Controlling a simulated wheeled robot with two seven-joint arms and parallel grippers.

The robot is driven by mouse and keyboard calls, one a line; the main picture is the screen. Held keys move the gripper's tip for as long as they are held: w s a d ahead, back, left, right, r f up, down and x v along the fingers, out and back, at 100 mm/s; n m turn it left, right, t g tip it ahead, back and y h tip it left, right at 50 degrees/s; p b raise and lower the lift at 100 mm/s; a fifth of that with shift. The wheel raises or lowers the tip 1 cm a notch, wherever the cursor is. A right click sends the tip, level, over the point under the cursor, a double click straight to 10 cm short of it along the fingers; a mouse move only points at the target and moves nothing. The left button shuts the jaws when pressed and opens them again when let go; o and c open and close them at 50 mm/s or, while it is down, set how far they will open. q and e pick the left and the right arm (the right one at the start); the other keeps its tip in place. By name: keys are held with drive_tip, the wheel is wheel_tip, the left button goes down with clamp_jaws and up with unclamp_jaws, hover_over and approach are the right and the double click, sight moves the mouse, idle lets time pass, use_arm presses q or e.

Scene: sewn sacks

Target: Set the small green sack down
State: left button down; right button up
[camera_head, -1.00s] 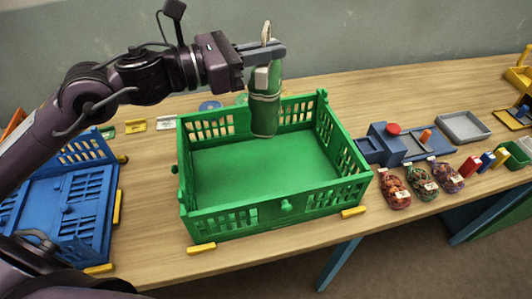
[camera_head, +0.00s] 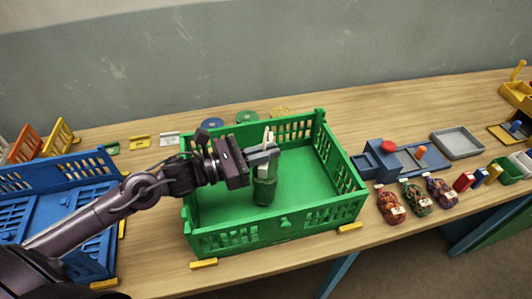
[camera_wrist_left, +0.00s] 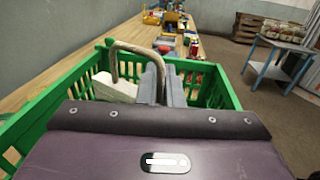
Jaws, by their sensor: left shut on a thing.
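My left gripper (camera_head: 266,152) is shut on the top of the small green sack (camera_head: 264,189). The sack hangs upright inside the green crate (camera_head: 280,226), over its green floor; I cannot tell whether its bottom touches the floor. In the left wrist view the fingers (camera_wrist_left: 160,85) point forward between the walls of the crate (camera_wrist_left: 60,95), with a pale tag and a cord loop beside them. The sack's body is hidden there. My right gripper is not in view.
A blue crate (camera_head: 85,180) stands at the left. Several small netted sacks (camera_head: 415,196) lie right of the green crate, near a blue device (camera_head: 400,160) and a grey tray (camera_head: 457,145). The floor of the green crate is otherwise bare.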

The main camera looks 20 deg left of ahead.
use_arm(q)
drive_tip(key=shift+f, duration=0.65)
drive_tip(key=shift+f, duration=0.15)
drive_tip(key=c, duration=1.6)
unclamp_jaws()
